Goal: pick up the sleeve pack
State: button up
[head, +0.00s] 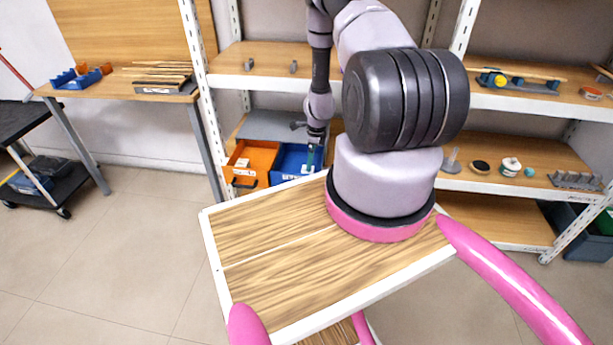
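My gripper (314,146) points down at the front of a blue bin (288,161) on a low shelf. It is small and dark in the head view, and I cannot tell whether its fingers are apart or closed. A small teal-green upright piece (311,157) shows right below the fingers, in or above the blue bin. I cannot tell whether it is the sleeve pack or whether the gripper touches it. No other thing can be made out as the sleeve pack. My arm hides the area to the right of the bin.
An orange bin (252,163) with a small pale item stands left of the blue bin. The shelf board (270,60) above is close to my arm, and a white upright post (202,90) stands at left. A wooden workbench (120,85) and a black cart (40,175) are farther left.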

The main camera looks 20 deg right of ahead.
jog(key=f, duration=0.4)
jog(key=a+f, duration=0.1)
jog(key=f, duration=0.2)
jog(key=shift+w+a, duration=0.1)
jog(key=shift+w, duration=0.2)
jog(key=c, duration=1.1)
